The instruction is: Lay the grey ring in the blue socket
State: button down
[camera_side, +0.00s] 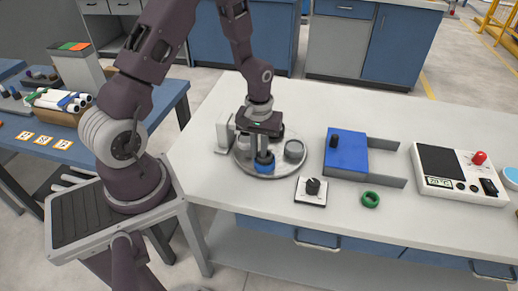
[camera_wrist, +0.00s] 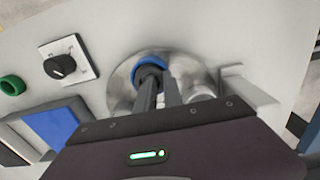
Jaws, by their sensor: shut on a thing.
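The blue socket (camera_side: 264,167) stands at the front of a round metal plate (camera_side: 270,175) on the white table. It also shows in the wrist view as a blue rim (camera_wrist: 150,60), partly hidden by my fingers. My gripper (camera_side: 263,156) points down right over the blue socket, with its fingers close together. It is shut on the grey ring (camera_wrist: 149,70), a small dark ring between the fingertips in the wrist view. The ring appears within the outline of the blue rim there. How deep it sits, and whether it touches the socket, I cannot tell.
A grey round socket (camera_side: 294,149) stands on the plate to the right. A black knob on a white base (camera_side: 312,190), a green ring (camera_side: 370,199) and a blue block with grey arms (camera_side: 346,152) lie further right. A white bracket (camera_side: 224,132) stands at left.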

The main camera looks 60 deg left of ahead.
jog(key=shift+s+f, duration=0.15)
jog(key=shift+f, duration=0.35)
jog(key=c, duration=1.5)
grip_release()
jog(key=shift+a, duration=0.1)
notch_tip(320, 180, up, 13)
notch_tip(320, 180, up, 8)
jog(key=m+t, duration=0.1)
jog(key=m, duration=0.1)
send_over(259, 154)
jog(key=s+d, duration=0.3)
jog(key=d, duration=0.1)
jog(key=s+d+r+m+t, duration=0.1)
jog(key=s+d+r+m, duration=0.1)
jog(key=s, duration=0.2)
jog(key=s+d+r+m+t, duration=0.2)
jog(key=s+r, duration=0.1)
jog(key=s, duration=0.2)
jog(key=s+d+r+m+t, duration=0.1)
jog(key=s+d+r+m, duration=0.1)
jog(key=s+d+r, duration=0.1)
jog(key=shift+s+r+m+t, duration=0.1)
jog(key=shift+s+m+t, duration=0.25)
jog(key=shift+s, duration=0.5)
